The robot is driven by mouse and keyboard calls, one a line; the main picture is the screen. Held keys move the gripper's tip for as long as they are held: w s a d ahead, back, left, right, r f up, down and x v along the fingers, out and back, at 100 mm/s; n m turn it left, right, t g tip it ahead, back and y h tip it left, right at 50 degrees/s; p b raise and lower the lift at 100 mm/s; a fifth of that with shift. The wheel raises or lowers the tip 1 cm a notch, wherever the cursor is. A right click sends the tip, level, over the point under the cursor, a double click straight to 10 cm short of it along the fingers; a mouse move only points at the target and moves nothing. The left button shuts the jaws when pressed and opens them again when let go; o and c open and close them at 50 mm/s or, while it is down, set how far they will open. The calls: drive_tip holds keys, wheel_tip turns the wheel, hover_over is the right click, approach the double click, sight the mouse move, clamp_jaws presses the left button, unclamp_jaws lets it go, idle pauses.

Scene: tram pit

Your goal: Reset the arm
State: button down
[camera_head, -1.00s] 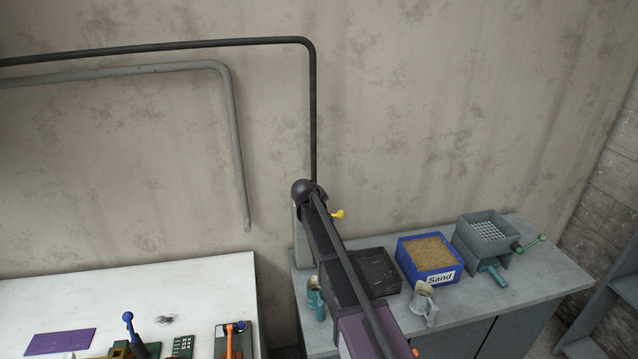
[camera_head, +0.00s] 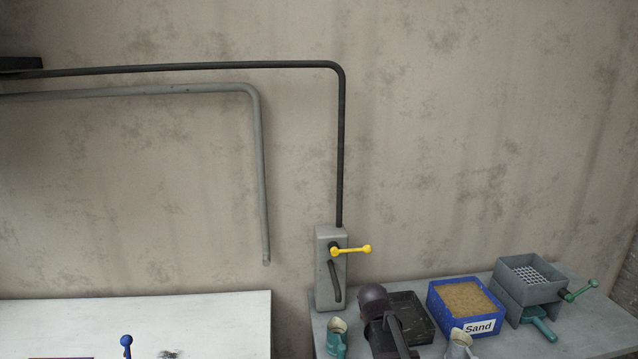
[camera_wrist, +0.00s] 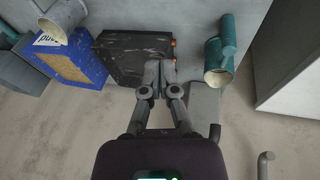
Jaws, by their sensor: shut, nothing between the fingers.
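My arm (camera_head: 382,315) rises at the bottom of the head view, in front of the dark tray on the grey counter. The gripper's fingers are not clear there. In the wrist view my gripper (camera_wrist: 158,92) is shut and empty, its fingertips together. It appears over the edge of the dark tray (camera_wrist: 120,58), and I cannot tell the gap between them.
A grey wall box (camera_head: 325,268) has a yellow lever (camera_head: 350,250). A white table (camera_head: 200,320) is left.

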drive_tip(key=s+f+g+y+b, duration=0.2)
drive_tip(key=s+f+b, duration=0.5)
drive_tip(key=s, duration=0.8)
drive_tip(key=shift+s+f+m+g+y, duration=0.25)
drive_tip(key=shift+f+m+g+y, duration=0.2)
drive_tip(key=shift+f, duration=0.8)
